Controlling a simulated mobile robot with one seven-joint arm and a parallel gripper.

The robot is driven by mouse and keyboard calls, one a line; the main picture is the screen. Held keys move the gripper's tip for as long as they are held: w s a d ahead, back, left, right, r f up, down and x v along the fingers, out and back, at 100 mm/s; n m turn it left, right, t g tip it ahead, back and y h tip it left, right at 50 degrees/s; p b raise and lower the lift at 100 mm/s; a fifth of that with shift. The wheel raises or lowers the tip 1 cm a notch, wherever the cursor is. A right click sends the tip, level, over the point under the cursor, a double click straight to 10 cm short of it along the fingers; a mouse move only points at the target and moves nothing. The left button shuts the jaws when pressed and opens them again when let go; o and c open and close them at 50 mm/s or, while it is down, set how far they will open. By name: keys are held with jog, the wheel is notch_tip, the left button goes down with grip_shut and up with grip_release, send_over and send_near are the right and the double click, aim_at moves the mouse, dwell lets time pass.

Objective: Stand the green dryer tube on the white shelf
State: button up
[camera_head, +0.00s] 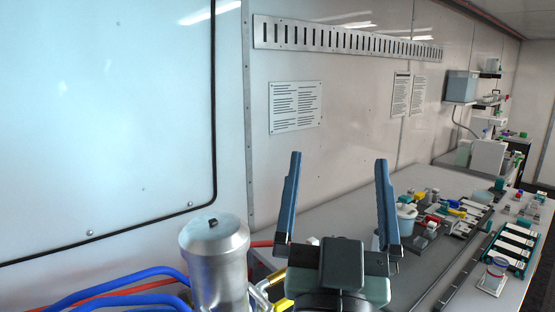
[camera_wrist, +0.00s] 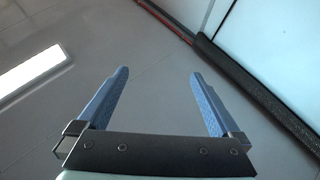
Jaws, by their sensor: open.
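My gripper (camera_head: 338,160) is raised in front of the wall in the head view, its two blue fingers pointing up and spread wide. It is open, and nothing is between the fingers. The wrist view also shows the open, empty gripper (camera_wrist: 158,73) against the ceiling. Small pale wall shelves (camera_head: 486,105) are at the far right of the head view, well away from my gripper; I cannot tell which is the white shelf. Several small green items are on the far bench, but I cannot make out the green dryer tube among them.
A long grey bench (camera_head: 330,222) runs along the wall, crowded with small parts at right. A metal canister (camera_head: 214,262) with blue hoses (camera_head: 110,284) stands at front left. A grey-blue box (camera_head: 461,87) is near the shelves. The space around my fingers is clear.

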jog(key=s+a+r+n+t+y, duration=0.1)
jog(key=s+a+r+y, duration=0.1)
jog(key=r, duration=0.4)
jog(key=s+a+r+n+t+y, duration=0.1)
jog(key=s+a+r+t+y, duration=0.1)
jog(key=s+a+r, duration=0.2)
notch_tip(320, 180, up, 4)
jog(key=s, duration=0.3)
jog(key=shift+a+f+n, duration=0.2)
jog(key=shift+a+n, duration=0.05)
jog(key=shift+n, duration=0.05)
